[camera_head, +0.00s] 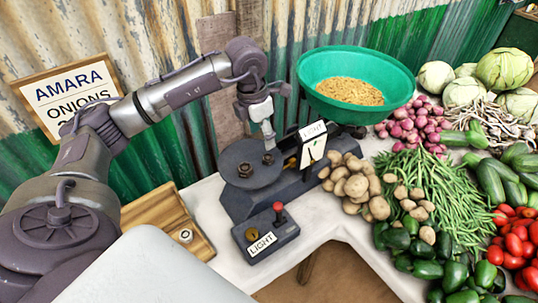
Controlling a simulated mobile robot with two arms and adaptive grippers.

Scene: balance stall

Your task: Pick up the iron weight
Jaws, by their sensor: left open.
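A dark balance scale (235,203) stands on the white table. Its round black pan (262,180) carries a dark weight-like piece (245,170) and a smaller one (268,158) beside it; which of them is the iron weight I cannot tell. My left gripper (268,138) is open, pointing down just above the smaller piece, and holds nothing that I can see. Whether its fingers touch the piece is unclear. A small silvery piece (186,236) sits in a wooden tray (164,212) at the left. My right gripper is not in view.
The green bowl (318,86) of grain (350,91) sits on the scale's other side. A control box (265,240) with a red-knobbed lever stands in front. Potatoes (357,186), green beans (433,180) and other vegetables crowd the right. A corrugated wall closes the back.

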